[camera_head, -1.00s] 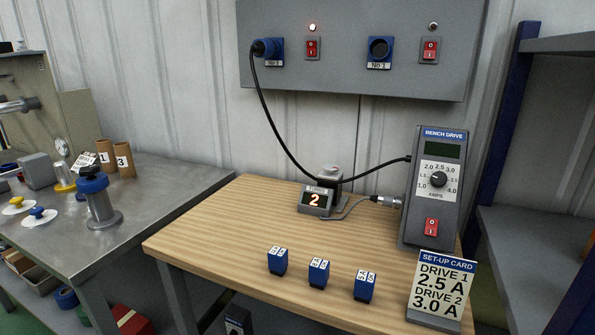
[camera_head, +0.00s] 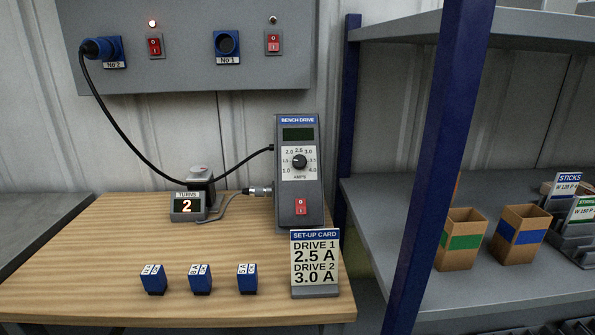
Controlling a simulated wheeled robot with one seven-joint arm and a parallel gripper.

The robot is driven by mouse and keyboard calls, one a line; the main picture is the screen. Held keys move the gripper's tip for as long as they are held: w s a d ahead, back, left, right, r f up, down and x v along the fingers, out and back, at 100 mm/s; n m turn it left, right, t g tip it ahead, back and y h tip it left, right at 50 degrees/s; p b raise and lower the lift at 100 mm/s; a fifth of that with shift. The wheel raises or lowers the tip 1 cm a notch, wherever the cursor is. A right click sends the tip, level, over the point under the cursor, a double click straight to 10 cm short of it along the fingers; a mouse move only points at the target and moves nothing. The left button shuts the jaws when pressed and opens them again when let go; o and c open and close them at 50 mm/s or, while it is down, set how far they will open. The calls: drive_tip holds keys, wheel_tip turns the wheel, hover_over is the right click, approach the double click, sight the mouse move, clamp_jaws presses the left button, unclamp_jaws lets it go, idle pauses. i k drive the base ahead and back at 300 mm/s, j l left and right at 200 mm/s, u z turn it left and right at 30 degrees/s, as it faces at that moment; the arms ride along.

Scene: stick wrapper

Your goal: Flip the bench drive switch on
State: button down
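The bench drive (camera_head: 284,180) is a grey upright box at the back right of the wooden bench, with a dark blank display (camera_head: 298,134) and an amps dial (camera_head: 299,162). Its red rocker switch (camera_head: 301,206), marked with 0 and I, sits low on the front face. Which way the rocker is pressed is too small to tell. A black cable and a grey connector (camera_head: 258,191) join the drive's left side. The set-up card (camera_head: 315,262) stands in front, just below the switch, reading drive 1 2.5 A, drive 2 3.0 A. My gripper is not in view.
The wooden bench (camera_head: 90,230) bears a turns counter (camera_head: 187,206) showing 2 and three blue blocks (camera_head: 200,280) along its front. A wall panel (camera_head: 180,70) has a lit red lamp at left. A blue shelf post (camera_head: 440,160) rises right of the bench, with boxes behind.

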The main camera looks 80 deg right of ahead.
sight(300, 203)
drive_tip(key=z, duration=0.4)
drive_tip(key=i+z, duration=0.15)
drive_tip(key=z, duration=0.7)
drive_tip(key=i+z, duration=0.15)
drive_tip(key=z, duration=0.3)
